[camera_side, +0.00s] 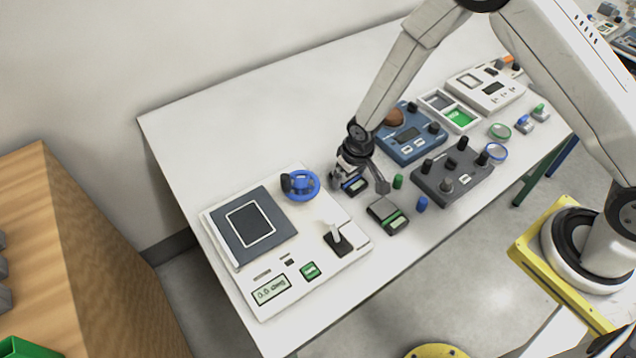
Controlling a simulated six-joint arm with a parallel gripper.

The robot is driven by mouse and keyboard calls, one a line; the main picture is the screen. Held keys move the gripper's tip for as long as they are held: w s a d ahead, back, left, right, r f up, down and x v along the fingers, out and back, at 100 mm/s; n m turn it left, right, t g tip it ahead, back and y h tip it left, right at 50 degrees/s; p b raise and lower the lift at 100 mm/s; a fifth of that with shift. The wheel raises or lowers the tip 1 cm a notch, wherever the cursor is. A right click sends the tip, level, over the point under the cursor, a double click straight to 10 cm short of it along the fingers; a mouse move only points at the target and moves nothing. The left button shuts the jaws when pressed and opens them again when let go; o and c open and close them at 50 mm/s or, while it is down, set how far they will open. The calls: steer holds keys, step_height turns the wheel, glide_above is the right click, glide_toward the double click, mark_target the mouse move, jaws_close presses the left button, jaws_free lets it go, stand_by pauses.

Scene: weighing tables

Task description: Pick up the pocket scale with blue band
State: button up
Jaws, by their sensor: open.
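A small dark pocket scale with a blue band (355,186) lies on the white table, partly hidden by my gripper. My gripper (360,184) is open and points down over this scale, with one finger at its left and one at its right. I cannot tell whether the fingers touch it. A second pocket scale with a green band (388,214) lies just in front and to the right, apart from the first.
A blue unit (408,134) and a dark knobbed unit (452,175) stand at the right. Small green (398,181) and blue (422,203) cylinders stand close by. The table's back left is clear.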

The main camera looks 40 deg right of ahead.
stand_by(0.4)
steer(key=c, duration=1.2)
steer(key=shift+r, duration=0.15)
steer(key=shift+r, duration=0.7)
steer(key=s+r, duration=0.3)
steer(key=s, duration=0.1)
steer(key=s+d+r, duration=0.1)
steer(key=s+r, duration=0.3)
steer(key=s, duration=0.1)
steer(key=s+d+r, duration=0.1)
steer(key=s+r, duration=0.3)
steer(key=shift+s+d+r, duration=0.1)
steer(key=shift+s+r, duration=0.05)
steer(key=shift+s, duration=0.25)
